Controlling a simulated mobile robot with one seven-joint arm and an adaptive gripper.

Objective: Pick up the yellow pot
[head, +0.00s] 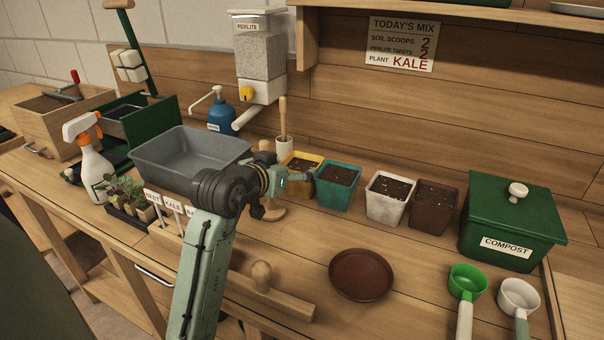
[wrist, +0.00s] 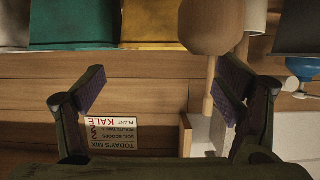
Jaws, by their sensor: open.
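The yellow pot (head: 303,160), filled with dark soil, stands on the bench at the left end of a row of pots.
A teal pot (head: 338,184) stands close right of the yellow one. A round wooden knob (wrist: 210,25) is close beside the yellow pot in the wrist view. White (head: 389,198) and brown (head: 433,206) pots stand further right. The grey tub (head: 190,160) is left.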

